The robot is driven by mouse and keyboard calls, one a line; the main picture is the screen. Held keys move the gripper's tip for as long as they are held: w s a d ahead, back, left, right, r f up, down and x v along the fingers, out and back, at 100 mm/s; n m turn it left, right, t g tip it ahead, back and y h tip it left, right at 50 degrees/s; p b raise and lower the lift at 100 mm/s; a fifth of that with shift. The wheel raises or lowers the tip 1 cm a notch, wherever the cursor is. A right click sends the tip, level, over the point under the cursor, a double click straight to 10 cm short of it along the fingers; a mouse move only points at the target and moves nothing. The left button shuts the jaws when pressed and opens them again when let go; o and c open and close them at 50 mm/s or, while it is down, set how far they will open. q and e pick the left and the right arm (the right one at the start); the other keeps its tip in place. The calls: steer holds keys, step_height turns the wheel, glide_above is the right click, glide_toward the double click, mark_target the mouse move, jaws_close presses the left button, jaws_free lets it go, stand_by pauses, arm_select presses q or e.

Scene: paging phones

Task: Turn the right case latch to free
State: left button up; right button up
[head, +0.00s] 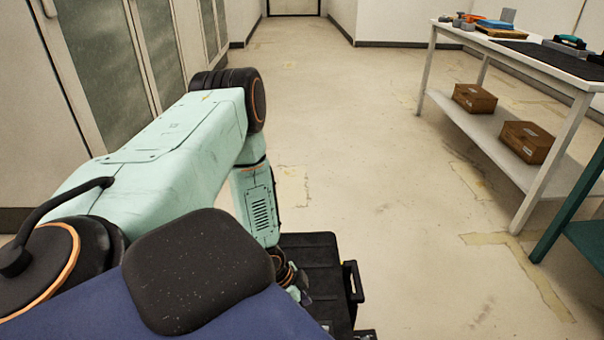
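A black hard-shell case (312,252) shows low in the middle of the head view, partly hidden behind my arm and body. A black handle (353,284) stands out on its right side. I cannot make out the right latch or its position. My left arm comes in from the left and bends down toward the case. My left gripper (298,288) is low by the case's left part, mostly hidden by my own body. Its fingers do not show clearly, so I cannot tell whether it is open or touching the case. My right gripper is not in view.
A white workbench (432,72) stands at the right, with a dark mat (550,58) and small items on top. Its lower shelf holds two brown boxes (474,98). A green-framed stand (570,215) is at the right edge. Grey-paned cabinets (105,60) line the left. The middle floor is clear.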

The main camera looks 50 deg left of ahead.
arm_select(q)
steer(key=shift+v, duration=0.8)
steer(key=shift+d, duration=0.1)
steer(key=s+d+r+n+p, duration=0.3)
steer(key=s+d+r+n, duration=0.2)
steer(key=d+n, duration=0.4)
steer(key=s+d+r+g+y+p, duration=0.2)
steer(key=s+d+r+g+p, duration=0.1)
steer(key=s+r+p, duration=0.4)
steer(key=s+d+r, duration=0.1)
steer(key=s+r, duration=0.2)
steer(key=s, duration=0.1)
steer(key=shift+m+y, duration=0.4)
steer(key=shift+d, duration=0.15)
